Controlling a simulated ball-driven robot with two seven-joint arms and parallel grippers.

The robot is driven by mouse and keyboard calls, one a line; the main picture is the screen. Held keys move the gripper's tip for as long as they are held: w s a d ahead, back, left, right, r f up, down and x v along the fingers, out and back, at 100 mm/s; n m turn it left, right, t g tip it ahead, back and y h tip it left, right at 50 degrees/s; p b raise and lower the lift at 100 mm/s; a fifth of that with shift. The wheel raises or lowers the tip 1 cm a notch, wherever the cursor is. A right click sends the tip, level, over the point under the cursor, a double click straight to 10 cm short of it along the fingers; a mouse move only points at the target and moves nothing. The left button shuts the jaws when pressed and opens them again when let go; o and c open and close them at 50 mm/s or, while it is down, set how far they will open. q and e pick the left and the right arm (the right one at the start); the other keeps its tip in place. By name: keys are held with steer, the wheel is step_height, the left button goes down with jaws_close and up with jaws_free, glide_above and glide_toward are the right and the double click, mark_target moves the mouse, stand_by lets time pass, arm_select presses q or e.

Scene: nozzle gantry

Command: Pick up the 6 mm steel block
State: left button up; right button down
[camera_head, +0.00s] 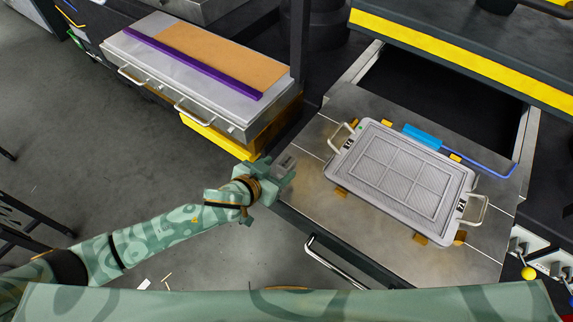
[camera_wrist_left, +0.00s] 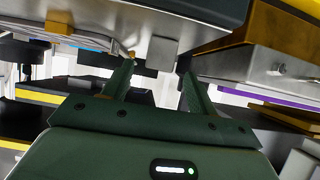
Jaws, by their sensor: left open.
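A small grey metal block (camera_head: 285,161) sits at the left edge of the steel work surface (camera_head: 310,185), just beyond my left gripper's fingertips. Its marking is too small to read. In the left wrist view a plain grey block (camera_wrist_left: 162,53) shows between and beyond the two fingertips. My left gripper (camera_head: 278,175) is open, with one finger on each side of the block's line. The fingers in the left wrist view (camera_wrist_left: 158,72) show a gap, and I cannot tell whether either touches the block. My right gripper is not in view.
A grey tray with handles (camera_head: 405,180) lies on the work surface to the right. A blue-handled tool (camera_head: 424,137) lies behind it. A steel cabinet (camera_head: 165,80) with a purple bar and tan board stands at the upper left. A drawer handle (camera_head: 332,262) juts out in front.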

mark_target(286, 162)
arm_select(q)
steer(key=x, duration=0.5)
steer(key=shift+w+d+r+b, duration=0.1)
steer(key=shift+d+r+b, duration=0.1)
steer(key=shift+b, duration=0.1)
steer(key=shift+a, duration=0.1)
steer(key=shift+c, duration=0.6)
steer(key=c, duration=1)
steer(key=shift+r, duration=0.1)
jaws_close()
steer(key=shift+r, duration=0.1)
